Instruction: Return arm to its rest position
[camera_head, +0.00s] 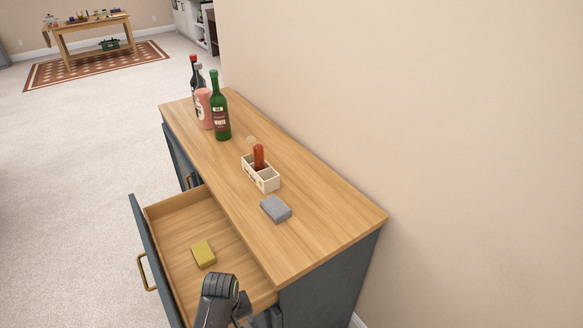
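One of my arms (220,292) shows at the bottom edge, left of the middle, as a dark grey link with a round joint. It appears over the near end of an open drawer (185,232). I cannot tell for certain which arm it is. No gripper fingertips can be made out, and no held object is visible. My other arm is not clearly seen.
The drawer juts left from a wood-topped cabinet (325,222) and holds a yellow sponge (203,254). On top are a grey block (275,208), a small caddy (262,180) with a red bottle, and a green bottle (219,115). A wall stands right; carpet lies left.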

